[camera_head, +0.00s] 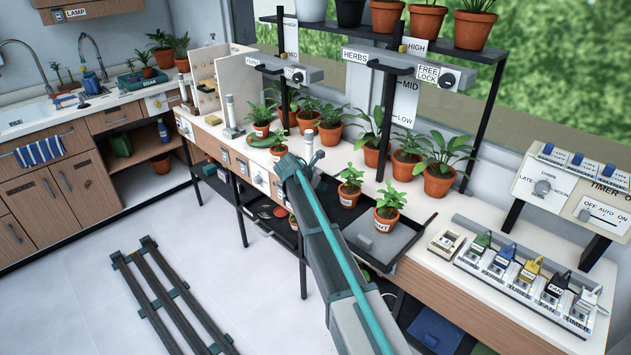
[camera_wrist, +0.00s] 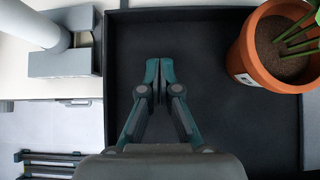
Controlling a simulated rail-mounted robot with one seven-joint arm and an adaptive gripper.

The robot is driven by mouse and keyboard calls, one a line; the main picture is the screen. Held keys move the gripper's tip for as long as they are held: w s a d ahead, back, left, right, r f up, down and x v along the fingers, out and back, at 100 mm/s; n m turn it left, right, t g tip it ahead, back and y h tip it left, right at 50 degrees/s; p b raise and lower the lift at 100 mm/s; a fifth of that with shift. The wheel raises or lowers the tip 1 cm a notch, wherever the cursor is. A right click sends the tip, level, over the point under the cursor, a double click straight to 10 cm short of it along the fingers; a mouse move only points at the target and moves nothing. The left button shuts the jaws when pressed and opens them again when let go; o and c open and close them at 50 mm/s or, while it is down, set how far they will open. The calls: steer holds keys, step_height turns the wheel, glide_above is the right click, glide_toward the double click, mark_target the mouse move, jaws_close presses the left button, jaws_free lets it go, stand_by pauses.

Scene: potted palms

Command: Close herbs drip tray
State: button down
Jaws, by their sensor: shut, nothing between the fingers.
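The drip tray is a shallow black tray with a raised rim (camera_head: 432,226), sticking out from the bench below the HERBS shelf (camera_head: 355,56). Two potted plants stand in or at it in the head view, a nearer one (camera_head: 386,222) and a farther one (camera_head: 349,197). My arm crosses in front and hides the tray's left part. In the wrist view my gripper (camera_wrist: 158,66) is shut and empty over the black tray floor (camera_wrist: 222,125). A terracotta pot (camera_wrist: 257,62) is close on its right. Contact with the tray cannot be told. In the head view my fingertips are hidden.
A grey bracket with a white cylinder (camera_wrist: 62,62) is just left of the tray's rim in the wrist view. More potted herbs (camera_head: 438,180) stand behind on the bench. A row of colored switches (camera_head: 527,270) is to the right. Floor at left is clear beside dark rails (camera_head: 172,300).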

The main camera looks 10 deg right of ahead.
mark_target(336, 185)
steer(key=w+d, duration=0.1)
steer(key=w+d+f+p, duration=0.1)
steer(key=d, duration=0.1)
steer(key=shift+w+f, duration=0.15)
steer(key=shift+w, duration=0.1)
steer(key=shift+w+d, duration=0.5)
steer(key=shift+d, duration=0.05)
